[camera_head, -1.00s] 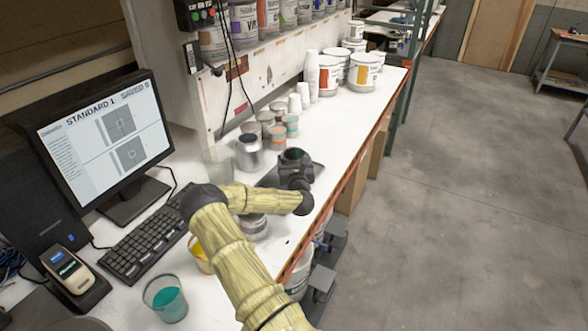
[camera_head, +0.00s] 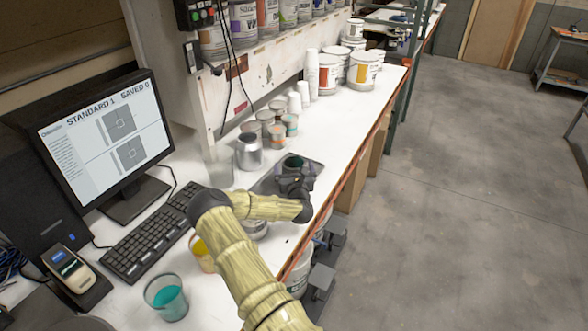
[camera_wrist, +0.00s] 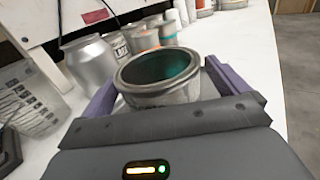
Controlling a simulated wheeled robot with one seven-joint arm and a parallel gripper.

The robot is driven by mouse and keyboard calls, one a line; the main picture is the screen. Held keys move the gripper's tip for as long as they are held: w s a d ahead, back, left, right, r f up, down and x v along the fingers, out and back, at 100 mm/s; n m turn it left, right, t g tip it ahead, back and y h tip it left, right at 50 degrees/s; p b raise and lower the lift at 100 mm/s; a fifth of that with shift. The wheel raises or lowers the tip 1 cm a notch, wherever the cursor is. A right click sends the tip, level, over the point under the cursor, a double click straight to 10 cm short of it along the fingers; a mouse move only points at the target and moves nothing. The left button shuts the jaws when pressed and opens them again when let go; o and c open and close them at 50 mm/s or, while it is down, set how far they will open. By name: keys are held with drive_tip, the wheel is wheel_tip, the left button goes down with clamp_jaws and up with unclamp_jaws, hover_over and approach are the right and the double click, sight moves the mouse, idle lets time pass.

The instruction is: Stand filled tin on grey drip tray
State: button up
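The filled tin (camera_head: 294,162), a small open metal tin with dark teal colour inside, appears upright at the grey drip tray (camera_head: 318,167) on the white bench. The wrist view shows the tin (camera_wrist: 160,92) close up, between two purple fingers. My gripper (camera_head: 294,173) has a finger on each side of the tin and appears shut on it. The finger contact is partly hidden by the gripper body. The tin's base is hidden, so I cannot tell whether it touches the tray.
A silver can (camera_head: 249,152) and several small tins (camera_head: 277,134) stand behind the tray. A clear cup (camera_head: 218,167) stands to the left. A cup of teal liquid (camera_head: 167,298) and a keyboard (camera_head: 150,235) are nearer. The bench's right edge is close to the tray.

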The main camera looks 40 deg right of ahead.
drive_tip(key=shift+r, duration=0.15)
drive_tip(key=shift+s+a, duration=0.25)
drive_tip(key=shift+s, duration=0.25)
drive_tip(key=b+v, duration=0.2)
drive_tip(key=v, duration=0.9)
drive_tip(key=shift+w+b, duration=0.1)
drive_tip(key=shift+b, duration=0.25)
